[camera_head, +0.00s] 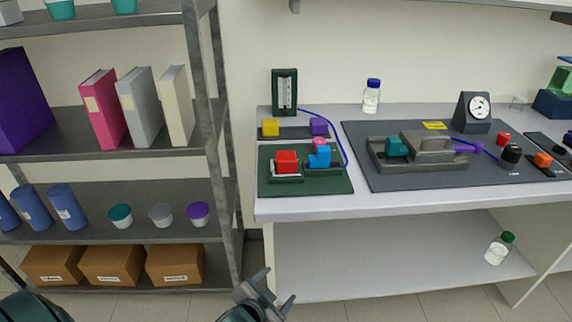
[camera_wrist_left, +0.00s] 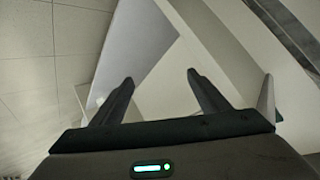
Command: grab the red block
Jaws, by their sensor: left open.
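The red block (camera_head: 286,160) sits in a shallow holder on the green mat (camera_head: 330,184) at the left end of the bench, in the head view. A blue block (camera_head: 320,157) stands just right of it. My left gripper (camera_head: 276,288) is at the bottom of the head view, below the bench top and well apart from the red block. Its fingers are spread with nothing between them; in the left wrist view the gripper (camera_wrist_left: 155,90) is also open and empty. The red block does not show in the wrist view. My right gripper is not in view.
The bench's front edge (camera_head: 400,205) lies between my left gripper and the mat. A yellow block (camera_head: 270,127) and a purple block (camera_head: 318,126) sit behind. A dark mat (camera_head: 400,185) with a grey rig is to the right. A metal shelf (camera_head: 110,237) stands at left.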

